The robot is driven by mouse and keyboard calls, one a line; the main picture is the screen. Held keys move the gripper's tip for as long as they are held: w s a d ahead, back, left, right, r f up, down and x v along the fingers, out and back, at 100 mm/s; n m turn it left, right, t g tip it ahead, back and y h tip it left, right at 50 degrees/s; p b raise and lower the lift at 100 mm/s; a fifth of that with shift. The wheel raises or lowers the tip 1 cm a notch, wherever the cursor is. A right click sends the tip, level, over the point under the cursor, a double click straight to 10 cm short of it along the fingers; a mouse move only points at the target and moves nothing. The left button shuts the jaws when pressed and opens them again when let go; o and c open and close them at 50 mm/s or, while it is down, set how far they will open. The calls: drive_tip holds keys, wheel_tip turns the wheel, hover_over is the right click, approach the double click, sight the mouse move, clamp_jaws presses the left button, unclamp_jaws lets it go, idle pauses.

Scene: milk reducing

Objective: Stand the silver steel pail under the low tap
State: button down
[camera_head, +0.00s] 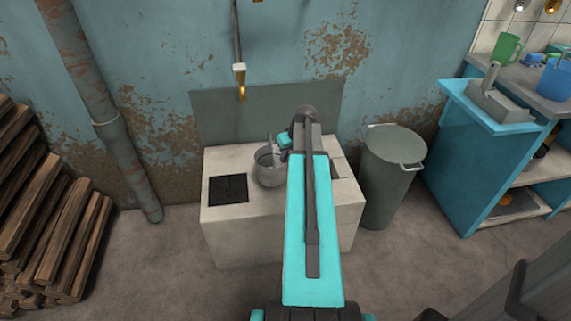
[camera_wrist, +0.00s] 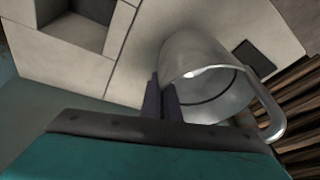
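The silver steel pail (camera_head: 270,172) is upright on the pale stone block, just right of its black square plate. In the wrist view the pail (camera_wrist: 200,62) shows its round mouth and a loop handle at the right. My gripper (camera_head: 284,153) is at the pail's right side. In the wrist view my gripper's (camera_wrist: 161,90) two dark fingers are close together at the pail's rim and look shut on its wall; the contact is partly hidden. The low tap (camera_head: 241,85), with a brass spout, hangs on the wall above and left of the pail.
The stone block (camera_head: 240,235) has a black plate (camera_head: 228,190) at left and a square recess (camera_wrist: 75,22) at right. A grey bin (camera_head: 388,185) stands right of it, then a blue shelf unit (camera_head: 490,170). Firewood (camera_head: 45,225) is stacked at left, beside a pipe (camera_head: 125,160).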

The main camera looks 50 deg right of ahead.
drive_tip(key=shift+f+b, duration=0.45)
drive_tip(key=shift+f, duration=1.3)
drive_tip(key=shift+f, duration=0.1)
drive_tip(key=c, duration=2)
unclamp_jaws()
drive_tip(key=p+v, duration=0.2)
drive_tip(key=v, duration=1)
drive_tip(key=shift+s, duration=0.1)
